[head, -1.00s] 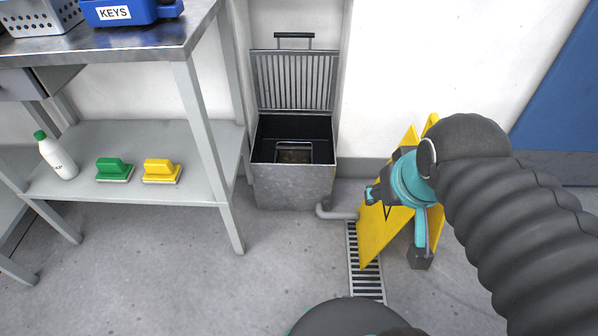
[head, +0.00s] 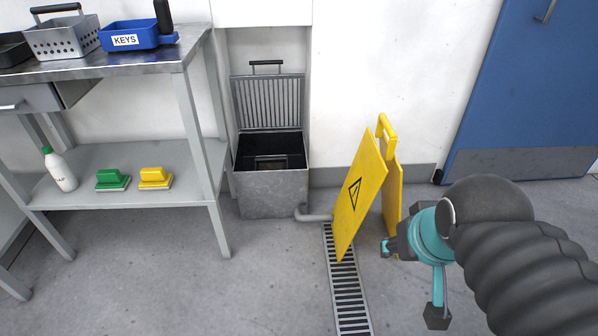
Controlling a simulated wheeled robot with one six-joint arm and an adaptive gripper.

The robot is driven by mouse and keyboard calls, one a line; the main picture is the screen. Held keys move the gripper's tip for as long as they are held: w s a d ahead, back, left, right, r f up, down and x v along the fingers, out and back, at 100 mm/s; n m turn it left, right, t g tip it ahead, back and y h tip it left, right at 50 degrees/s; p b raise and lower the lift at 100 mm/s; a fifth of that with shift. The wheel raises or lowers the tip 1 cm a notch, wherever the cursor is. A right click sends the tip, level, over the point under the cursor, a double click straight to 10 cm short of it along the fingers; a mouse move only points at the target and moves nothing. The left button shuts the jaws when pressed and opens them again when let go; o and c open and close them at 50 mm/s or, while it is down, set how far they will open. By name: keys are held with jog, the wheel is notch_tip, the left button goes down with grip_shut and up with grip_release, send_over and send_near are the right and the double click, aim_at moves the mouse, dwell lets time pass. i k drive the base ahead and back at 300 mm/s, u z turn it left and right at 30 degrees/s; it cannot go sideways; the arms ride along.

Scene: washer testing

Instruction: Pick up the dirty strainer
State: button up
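An open grey metal box (head: 272,197) stands on the floor against the wall, its slatted lid (head: 268,103) raised upright. Inside its dark interior sits a small dark framed piece (head: 271,162) that may be the dirty strainer; its detail is too small to tell. A grey perforated basket with a dark handle (head: 62,40) stands on the metal table.
A yellow folding floor sign (head: 360,196) stands between the box and my gripper. A drain grate (head: 345,285) and a pipe (head: 314,216) lie before the box. The metal table (head: 120,66) holds a blue KEYS bin (head: 138,36). A blue door (head: 530,90) is at right.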

aim_at(263, 163)
jog(key=z, duration=0.3)
jog(key=i, duration=1)
